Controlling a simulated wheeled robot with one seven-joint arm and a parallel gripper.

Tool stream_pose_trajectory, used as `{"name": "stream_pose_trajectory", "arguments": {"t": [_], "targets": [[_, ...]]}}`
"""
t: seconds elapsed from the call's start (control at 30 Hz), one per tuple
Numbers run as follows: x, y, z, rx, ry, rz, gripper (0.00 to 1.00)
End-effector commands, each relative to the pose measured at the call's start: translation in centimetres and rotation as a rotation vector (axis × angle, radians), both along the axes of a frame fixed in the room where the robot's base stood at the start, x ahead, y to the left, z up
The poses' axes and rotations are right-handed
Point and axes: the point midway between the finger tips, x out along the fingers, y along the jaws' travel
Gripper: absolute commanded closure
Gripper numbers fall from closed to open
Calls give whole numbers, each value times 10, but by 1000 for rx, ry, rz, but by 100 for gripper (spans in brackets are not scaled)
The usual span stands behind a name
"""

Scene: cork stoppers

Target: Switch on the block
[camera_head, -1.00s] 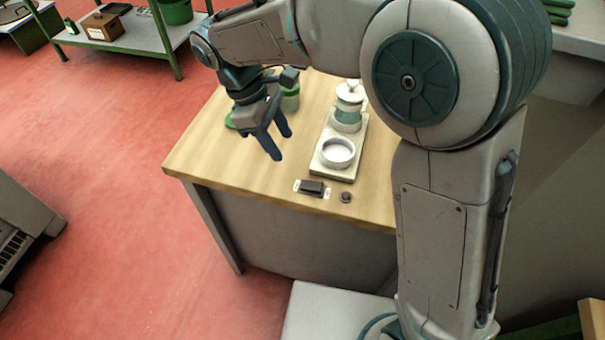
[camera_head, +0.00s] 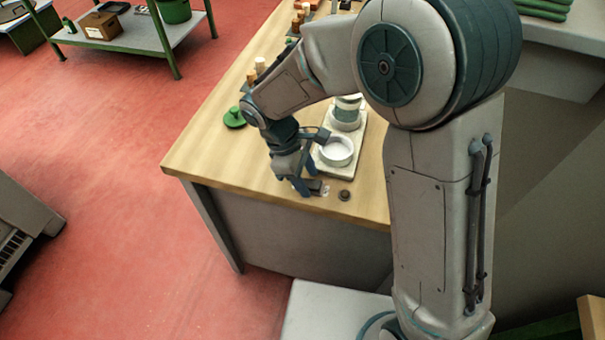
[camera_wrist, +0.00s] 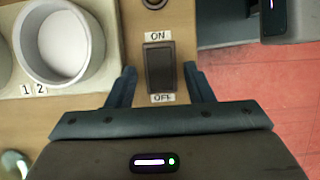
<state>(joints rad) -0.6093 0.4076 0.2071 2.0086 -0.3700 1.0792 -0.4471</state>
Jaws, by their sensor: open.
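The block is a dark rocker switch (camera_wrist: 160,68) on the wooden table. In the wrist view an ON label (camera_wrist: 157,37) lies at its upper end and an OFF label (camera_wrist: 162,98) at its lower end. My gripper (camera_wrist: 160,86) is open, with one finger on each side of the switch's lower part; whether they touch it I cannot tell. In the head view my gripper (camera_head: 303,188) is low at the table's front edge and partly hides the switch (camera_head: 314,186). Which way the rocker is tilted is not clear.
A white round dish (camera_head: 336,150) sits on a pale numbered board (camera_head: 347,169) close by. A small dark round knob (camera_head: 344,195) is right of the switch. A green lidded item (camera_head: 234,118) stands at the left. The table's front edge is near.

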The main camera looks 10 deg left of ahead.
Motion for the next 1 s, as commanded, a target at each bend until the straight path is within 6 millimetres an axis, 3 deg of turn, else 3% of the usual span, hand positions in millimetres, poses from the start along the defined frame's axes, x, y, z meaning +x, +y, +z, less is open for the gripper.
{"name": "stream_pose_trajectory", "arguments": {"t": [0.1, 0.27, 0.3, 0.53, 1.0], "targets": [[0, 0, 0, 0, 0, 0, 53], [0, 0, 0, 0, 0, 0, 94], [0, 0, 0, 0, 0, 0, 98], [0, -2, 1, 46, -4, -4, 97], [-1, -12, 3, 373, -29, -2, 97]]}}
